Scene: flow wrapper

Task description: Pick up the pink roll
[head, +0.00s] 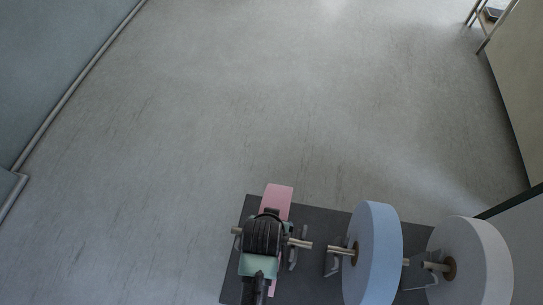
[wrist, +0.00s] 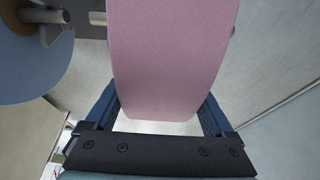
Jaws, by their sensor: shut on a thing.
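The pink roll (head: 278,199) is at the left end of the dark grey platform in the head view, largely hidden behind my gripper and wrist. In the wrist view the pink roll (wrist: 168,60) fills the upper middle, its broad curved face towards the camera. My gripper (wrist: 165,110) has its two blue fingers on either side of the roll and is shut on it. In the head view my gripper (head: 264,236) is over the roll, its fingertips hidden. A metal shaft (head: 299,243) shows beside the roll.
A blue roll (head: 373,255) and a white roll (head: 470,262) stand on shafts to the right on the same dark platform (head: 310,213). The blue roll (wrist: 30,65) is close at the left of the wrist view. Open grey floor lies beyond, with walls at both sides.

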